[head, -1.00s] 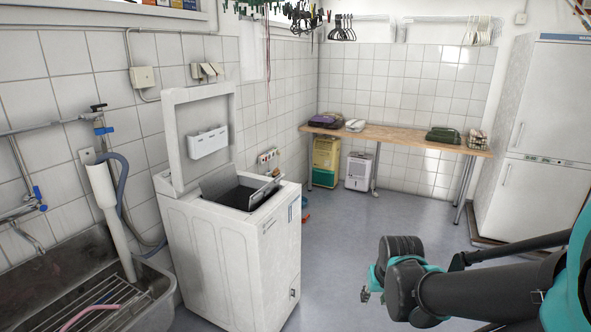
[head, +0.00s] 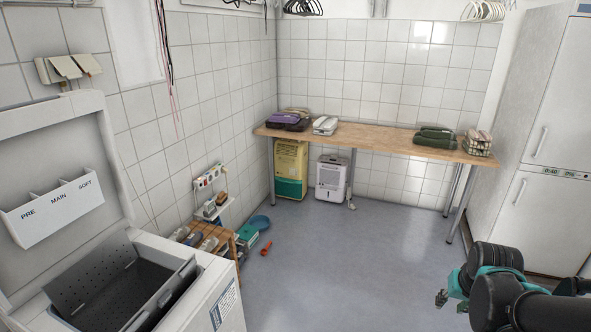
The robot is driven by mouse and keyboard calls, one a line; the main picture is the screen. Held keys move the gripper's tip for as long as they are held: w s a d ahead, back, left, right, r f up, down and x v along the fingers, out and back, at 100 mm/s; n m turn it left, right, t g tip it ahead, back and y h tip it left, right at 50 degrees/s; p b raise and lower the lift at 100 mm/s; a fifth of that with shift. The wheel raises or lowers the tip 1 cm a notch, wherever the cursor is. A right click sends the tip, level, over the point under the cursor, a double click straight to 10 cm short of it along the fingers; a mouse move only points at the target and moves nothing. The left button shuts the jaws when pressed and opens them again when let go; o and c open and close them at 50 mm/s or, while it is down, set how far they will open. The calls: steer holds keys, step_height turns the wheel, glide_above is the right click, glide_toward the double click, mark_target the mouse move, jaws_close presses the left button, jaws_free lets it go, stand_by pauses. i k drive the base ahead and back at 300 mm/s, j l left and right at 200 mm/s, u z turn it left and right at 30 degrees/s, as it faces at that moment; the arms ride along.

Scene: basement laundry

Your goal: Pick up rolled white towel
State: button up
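A wooden table (head: 385,141) stands against the far tiled wall. A white bundle (head: 325,125) lies on its left part, beside a purple and dark stack (head: 287,120). The bundle looks like rolled or folded cloth, but it is too small to tell for sure. My gripper (head: 441,298) is at the lower right, small and partly hidden by my arm. It is well apart from the table, and its fingers are too unclear to read.
An open top-loading washer (head: 228,305) is close at lower left. A tall white fridge (head: 535,150) is at right. Green cloths (head: 436,138) lie on the table. The middle floor is clear.

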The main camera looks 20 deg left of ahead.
mark_target(180, 235)
steer(key=i+u, duration=0.2)
steer(key=i, duration=0.35)
steer(key=i+l+u, duration=0.2)
steer(key=i, duration=0.3)
steer(key=i+l+u, duration=0.2)
steer(key=i, duration=0.35)
steer(key=i+j+u, duration=0.15)
steer(key=u, duration=0.35)
steer(key=i+u, duration=0.6)
steer(key=u, duration=0.35)
steer(key=i+l+u, duration=0.2)
steer(key=u, duration=0.25)
steer(key=i+u, duration=0.25)
steer(key=i+l+u, duration=0.25)
steer(key=k+j+z, duration=0.1)
steer(key=k+z, duration=0.15)
steer(key=k+j+z, duration=0.1)
steer(key=z, duration=0.2)
steer(key=k+l, duration=0.05)
steer(key=k, duration=0.05)
